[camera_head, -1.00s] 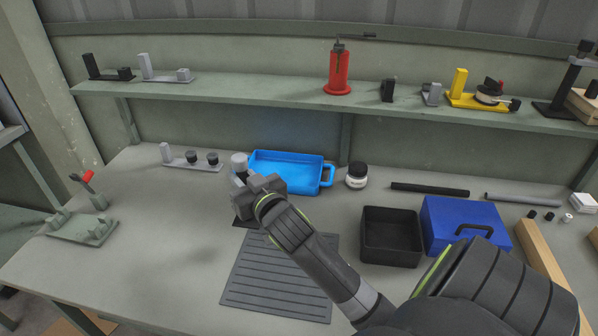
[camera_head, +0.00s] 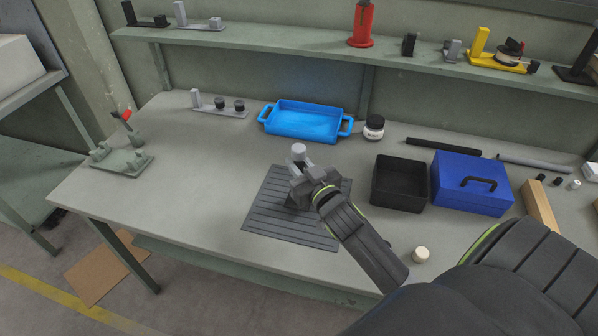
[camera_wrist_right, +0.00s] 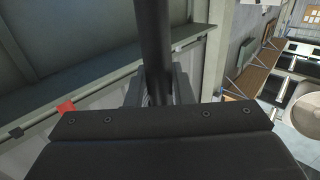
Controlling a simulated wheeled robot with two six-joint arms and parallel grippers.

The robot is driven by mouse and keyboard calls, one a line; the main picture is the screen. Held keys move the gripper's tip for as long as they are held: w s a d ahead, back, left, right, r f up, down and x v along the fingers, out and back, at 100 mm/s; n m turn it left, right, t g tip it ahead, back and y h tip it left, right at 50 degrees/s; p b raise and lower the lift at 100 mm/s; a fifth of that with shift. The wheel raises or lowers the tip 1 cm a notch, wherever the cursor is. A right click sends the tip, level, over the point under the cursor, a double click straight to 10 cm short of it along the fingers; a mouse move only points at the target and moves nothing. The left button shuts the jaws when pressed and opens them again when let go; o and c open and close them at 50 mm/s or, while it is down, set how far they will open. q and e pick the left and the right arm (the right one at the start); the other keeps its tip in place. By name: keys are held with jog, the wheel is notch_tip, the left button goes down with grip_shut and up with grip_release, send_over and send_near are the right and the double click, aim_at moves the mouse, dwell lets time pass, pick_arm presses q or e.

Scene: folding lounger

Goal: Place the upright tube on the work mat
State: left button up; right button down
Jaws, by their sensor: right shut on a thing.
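My right gripper (camera_head: 304,180) is shut on the upright tube (camera_head: 298,150). In the head view the tube's light grey round top shows above the jaws. In the right wrist view the tube (camera_wrist_right: 154,40) looks dark and stands up between the fingers (camera_wrist_right: 157,90). My left gripper is not in view.
A blue tray (camera_head: 303,122) and a white jar with a black lid (camera_head: 374,127) stand behind the mat. A black open bin (camera_head: 400,184) and a blue case (camera_head: 472,183) are to the right. A small pale cylinder (camera_head: 421,254) sits near the front edge.

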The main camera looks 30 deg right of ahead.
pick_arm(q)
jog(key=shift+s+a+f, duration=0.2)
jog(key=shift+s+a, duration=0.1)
pick_arm(e)
notch_tip(320, 180, down, 2)
jog(key=shift+f, duration=0.2)
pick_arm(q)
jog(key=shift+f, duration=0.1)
pick_arm(e)
jog(key=shift+f, duration=0.1)
jog(key=c, duration=1.3)
grip_release()
jog(key=shift+b, duration=0.3)
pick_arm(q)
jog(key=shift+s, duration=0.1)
